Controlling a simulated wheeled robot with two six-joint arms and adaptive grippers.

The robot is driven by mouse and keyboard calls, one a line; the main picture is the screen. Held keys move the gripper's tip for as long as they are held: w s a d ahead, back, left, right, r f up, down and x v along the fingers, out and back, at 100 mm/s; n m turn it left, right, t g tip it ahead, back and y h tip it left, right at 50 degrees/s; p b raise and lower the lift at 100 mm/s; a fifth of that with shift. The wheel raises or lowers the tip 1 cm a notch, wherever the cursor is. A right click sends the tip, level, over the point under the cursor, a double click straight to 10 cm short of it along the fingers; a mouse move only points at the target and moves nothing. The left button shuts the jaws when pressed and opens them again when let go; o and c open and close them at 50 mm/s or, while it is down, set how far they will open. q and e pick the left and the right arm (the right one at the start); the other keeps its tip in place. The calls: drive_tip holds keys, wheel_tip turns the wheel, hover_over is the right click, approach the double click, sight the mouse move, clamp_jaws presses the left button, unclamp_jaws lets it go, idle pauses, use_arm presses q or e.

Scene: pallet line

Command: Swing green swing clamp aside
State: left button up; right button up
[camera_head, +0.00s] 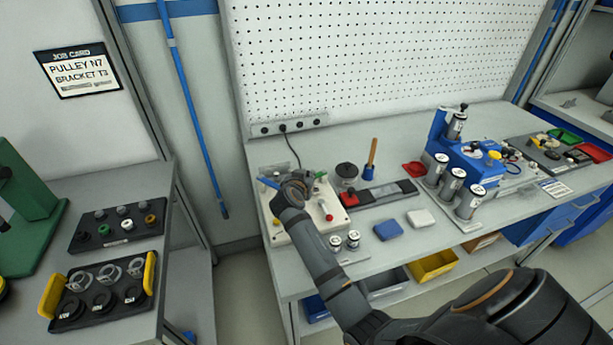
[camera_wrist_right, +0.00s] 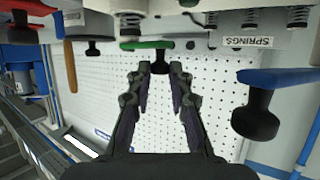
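The green swing clamp (camera_wrist_right: 146,44) shows at the top centre of the right wrist view, with a black knob (camera_wrist_right: 160,62) under its bar. My right gripper (camera_wrist_right: 158,76) is open, and the knob lies in line with the gap between its fingertips. I see no clear contact with the knob. In the head view my right gripper (camera_head: 296,184) is over the cream fixture (camera_head: 338,217) on the bench and hides much of its back part. A blue swing clamp (camera_wrist_right: 280,76) with a large black knob is at the right of the wrist view. My left gripper is not in view.
A red part (camera_wrist_right: 28,12) and a wooden handle (camera_wrist_right: 69,65) are at the left of the wrist view. A "SPRINGS" label (camera_wrist_right: 252,42) is near the blue clamp. In the head view, two small cylinders (camera_head: 344,241) and a blue pad (camera_head: 388,230) lie near the fixture.

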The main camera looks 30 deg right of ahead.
drive_tip(key=o, duration=0.4)
wheel_tip(320, 180, up, 10)
idle(0.4)
drive_tip(key=shift+c, duration=0.2)
